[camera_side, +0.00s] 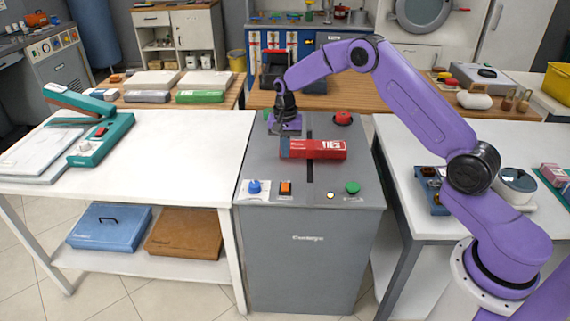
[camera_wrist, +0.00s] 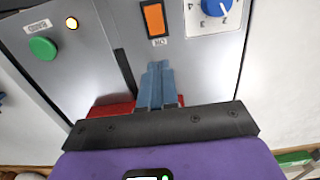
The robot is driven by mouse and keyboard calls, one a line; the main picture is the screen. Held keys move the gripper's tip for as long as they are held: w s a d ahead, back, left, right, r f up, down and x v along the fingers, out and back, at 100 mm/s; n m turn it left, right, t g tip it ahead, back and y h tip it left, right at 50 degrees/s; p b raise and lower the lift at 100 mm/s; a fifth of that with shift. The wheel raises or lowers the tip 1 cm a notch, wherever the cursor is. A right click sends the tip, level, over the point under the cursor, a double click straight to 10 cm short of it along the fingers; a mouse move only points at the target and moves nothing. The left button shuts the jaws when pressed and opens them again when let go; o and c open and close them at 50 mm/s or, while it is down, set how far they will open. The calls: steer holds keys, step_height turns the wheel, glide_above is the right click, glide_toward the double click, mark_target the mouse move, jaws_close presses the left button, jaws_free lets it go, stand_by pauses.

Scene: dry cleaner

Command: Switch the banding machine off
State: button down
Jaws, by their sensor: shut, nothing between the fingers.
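The banding machine (camera_side: 320,250) is a grey cabinet with a dark slot in its top. On its front top edge are a blue knob (camera_side: 253,187), an orange rocker switch (camera_side: 286,188), a glowing lamp (camera_side: 330,195) and a green button (camera_side: 352,187). A red mushroom button (camera_side: 343,118) is at the back. The wrist view shows the orange switch (camera_wrist: 154,18), knob (camera_wrist: 216,5), green button (camera_wrist: 42,48) and lit lamp (camera_wrist: 71,23). My gripper (camera_side: 285,150) is shut and empty, pointing down over the top behind the orange switch. Its blue fingers (camera_wrist: 157,68) appear apart from the switch.
A red box (camera_side: 318,149) lies across the slot, close beside my fingers. A white table (camera_side: 190,150) with a teal sealer (camera_side: 105,140) stands left. Another table (camera_side: 410,150) stands right. The machine top between the box and front controls is clear.

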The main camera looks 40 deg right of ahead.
step_height(320, 180, up, 6)
steer(key=shift+w+d+r, duration=0.2)
steer(key=shift+w+d, duration=0.25)
